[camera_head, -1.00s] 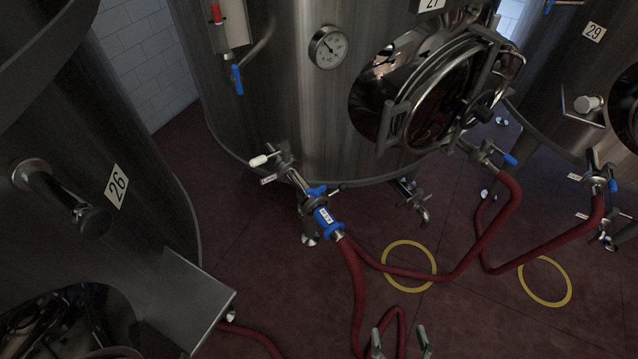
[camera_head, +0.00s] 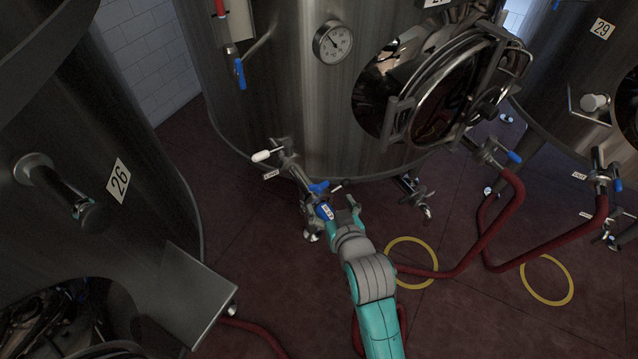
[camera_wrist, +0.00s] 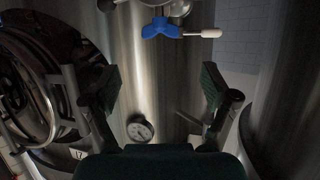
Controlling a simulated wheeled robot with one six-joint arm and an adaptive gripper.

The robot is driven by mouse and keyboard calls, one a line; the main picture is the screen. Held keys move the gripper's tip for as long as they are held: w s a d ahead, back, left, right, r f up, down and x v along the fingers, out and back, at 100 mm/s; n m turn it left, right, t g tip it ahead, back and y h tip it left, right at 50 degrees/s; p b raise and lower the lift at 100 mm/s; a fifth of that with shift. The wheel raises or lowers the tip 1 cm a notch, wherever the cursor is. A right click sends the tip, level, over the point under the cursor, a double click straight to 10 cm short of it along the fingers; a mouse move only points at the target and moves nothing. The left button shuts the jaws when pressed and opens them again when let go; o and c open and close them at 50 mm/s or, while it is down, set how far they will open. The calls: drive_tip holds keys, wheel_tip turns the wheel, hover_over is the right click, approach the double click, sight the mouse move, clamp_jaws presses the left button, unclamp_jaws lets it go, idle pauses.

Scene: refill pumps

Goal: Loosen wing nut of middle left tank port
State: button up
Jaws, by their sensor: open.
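The tank port (camera_head: 300,178) is a steel pipe fitting low on the left side of the middle tank (camera_head: 290,110). A blue wing nut (camera_head: 318,187) sits on it, above a blue hose coupling (camera_head: 325,211). In the wrist view the blue wing nut (camera_wrist: 161,30) is near the top edge, with a white-tipped handle (camera_wrist: 211,33) to its right. My gripper (camera_head: 342,212) is close to the coupling, just right of and below the wing nut. In the wrist view my gripper (camera_wrist: 160,98) has its fingers wide apart, with nothing between them. My gripper and arm hide part of the coupling and hose.
The tank marked 26 (camera_head: 118,183) and its metal shelf (camera_head: 190,298) stand at left. A round hatch (camera_head: 445,90) and a gauge (camera_head: 332,42) are on the middle tank. Red hoses (camera_head: 490,235) cross the floor at right, near yellow floor rings (camera_head: 547,280).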

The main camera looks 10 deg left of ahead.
sight(319, 185)
drive_tip(key=x, duration=1)
drive_tip(key=shift+w+a+f, duration=0.2)
drive_tip(key=shift+w, duration=0.1)
drive_tip(key=c, duration=1.2)
